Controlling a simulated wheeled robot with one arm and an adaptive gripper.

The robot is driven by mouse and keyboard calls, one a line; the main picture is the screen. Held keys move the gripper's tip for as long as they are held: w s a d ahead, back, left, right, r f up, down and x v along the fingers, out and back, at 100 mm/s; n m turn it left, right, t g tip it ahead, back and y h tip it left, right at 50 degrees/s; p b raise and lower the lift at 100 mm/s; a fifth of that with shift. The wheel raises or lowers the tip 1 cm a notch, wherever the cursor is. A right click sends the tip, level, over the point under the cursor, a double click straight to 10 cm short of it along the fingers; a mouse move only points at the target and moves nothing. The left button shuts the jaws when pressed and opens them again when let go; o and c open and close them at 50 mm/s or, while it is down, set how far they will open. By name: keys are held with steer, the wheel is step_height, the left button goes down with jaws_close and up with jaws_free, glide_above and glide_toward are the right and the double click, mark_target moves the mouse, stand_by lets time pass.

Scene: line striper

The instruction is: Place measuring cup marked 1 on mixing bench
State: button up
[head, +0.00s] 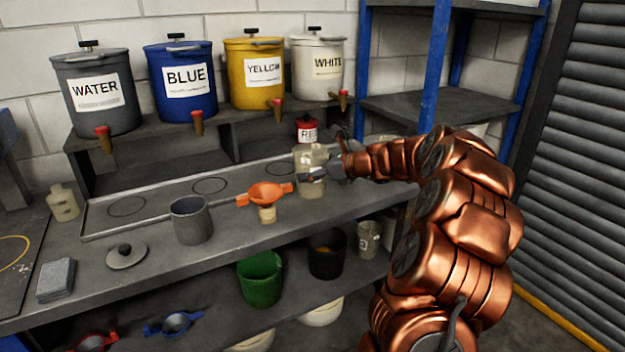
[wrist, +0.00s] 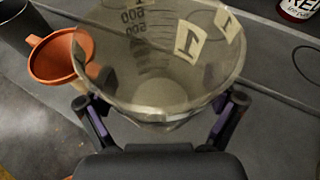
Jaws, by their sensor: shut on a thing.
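The measuring cup (wrist: 165,60) is clear, with printed graduations and a tag reading 1. In the wrist view it sits between the fingers of my gripper (wrist: 170,125), which is shut on it. In the head view the cup (head: 311,170) is upright at the right end of the grey bench (head: 115,262), and my gripper (head: 325,174) reaches it from the right. My gripper partly covers the cup there. I cannot tell whether its base touches the bench.
An orange funnel (head: 266,194) stands close to the cup's left, with a grey pot (head: 191,221) beyond it. A red container (head: 307,129) is behind. A lid (head: 126,256) and a grey block (head: 56,280) lie at left. Labelled drums, including blue (head: 182,85), line the raised shelf.

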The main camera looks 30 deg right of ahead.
steer(key=shift+w+d, duration=0.25)
steer(key=shift+w, duration=0.2)
steer(key=shift+f, duration=1.85)
steer(key=shift+f, duration=0.1)
steer(key=o, duration=1.3)
steer(key=shift+s, duration=0.1)
steer(key=v, duration=1.2)
steer(key=shift+b, duration=0.3)
